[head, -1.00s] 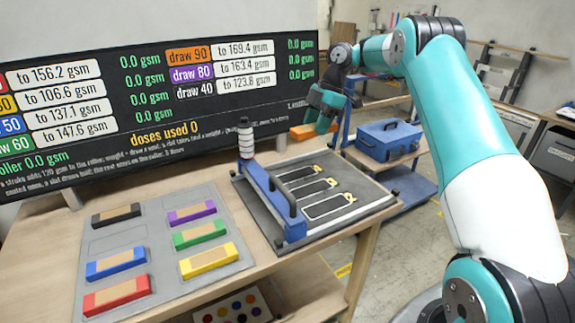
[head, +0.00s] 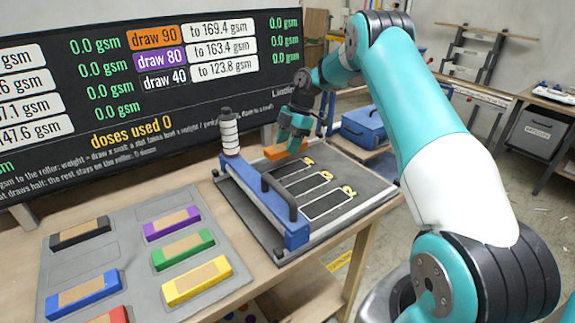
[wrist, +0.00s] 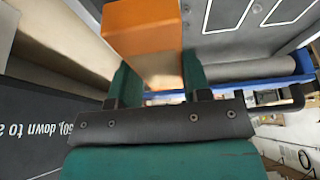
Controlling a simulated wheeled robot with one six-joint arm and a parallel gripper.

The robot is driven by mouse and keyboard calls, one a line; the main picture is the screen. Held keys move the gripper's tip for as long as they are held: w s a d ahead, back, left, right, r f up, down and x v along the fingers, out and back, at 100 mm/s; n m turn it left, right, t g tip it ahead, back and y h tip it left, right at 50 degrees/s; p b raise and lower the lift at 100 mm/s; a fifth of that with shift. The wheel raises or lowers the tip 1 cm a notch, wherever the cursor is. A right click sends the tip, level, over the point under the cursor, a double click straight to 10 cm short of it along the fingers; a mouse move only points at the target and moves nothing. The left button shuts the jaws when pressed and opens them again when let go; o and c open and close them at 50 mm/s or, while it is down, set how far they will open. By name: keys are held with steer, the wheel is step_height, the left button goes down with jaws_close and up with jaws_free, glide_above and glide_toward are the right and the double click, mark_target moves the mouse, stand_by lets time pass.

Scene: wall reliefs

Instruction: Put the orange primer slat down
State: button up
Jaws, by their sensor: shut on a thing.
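The orange primer slat (head: 286,150) is in my gripper (head: 297,138), over or close to the far end of the dark bed (head: 345,160) of the blue-framed roller rig. Whether it touches the bed cannot be told. The wrist view shows the slat (wrist: 143,28) between the two green fingers of my gripper (wrist: 158,85), with a pale tan patch on its near part. The bed has white-outlined slots (head: 303,183) with yellow marks at their right ends. The farthest outline lies just in front of the slat.
A grey mat (head: 112,250) at left holds black, purple, green, yellow, blue and red slats. The blue roller frame (head: 262,203) with a dark handle edges the bed; a white-banded post (head: 229,135) stands at its far end. A dark sign (head: 160,75) stands behind the table.

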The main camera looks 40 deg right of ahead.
mark_target(284, 171)
steer(key=shift+a+f+p, duration=0.1)
steer(key=shift+f+p, duration=0.25)
steer(key=shift+f, duration=2.9)
steer(key=shift+f, duration=0.1)
steer(key=o, duration=0.9)
steer(key=shift+o, duration=0.2)
